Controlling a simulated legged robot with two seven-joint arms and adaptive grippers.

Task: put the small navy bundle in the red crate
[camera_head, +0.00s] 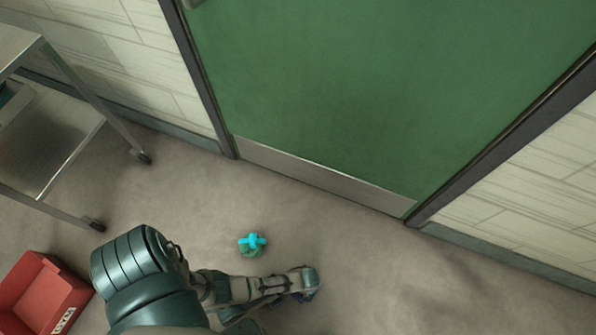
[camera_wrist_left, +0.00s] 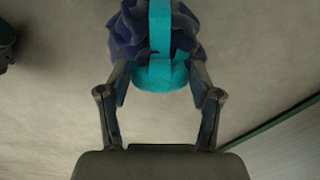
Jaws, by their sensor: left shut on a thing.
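My left gripper (camera_head: 306,283) reaches across the lower middle of the head view. It is shut on a small navy bundle (camera_head: 308,297), which shows only as a dark blue edge there. In the left wrist view the navy bundle (camera_wrist_left: 188,32) with a wide cyan band sits between the two fingers of my left gripper (camera_wrist_left: 158,76). I cannot tell whether it touches the floor. The red crate (camera_head: 62,320) stands on the floor at the lower left of the head view, cut off by the frame edge. My right gripper is not in view.
A green bundle with cyan straps (camera_head: 250,250) lies on the floor just beyond my left forearm. A metal cart (camera_head: 62,150) on casters stands at the left, behind the crate. A green door (camera_head: 390,90) closes the back. The floor at the right is clear.

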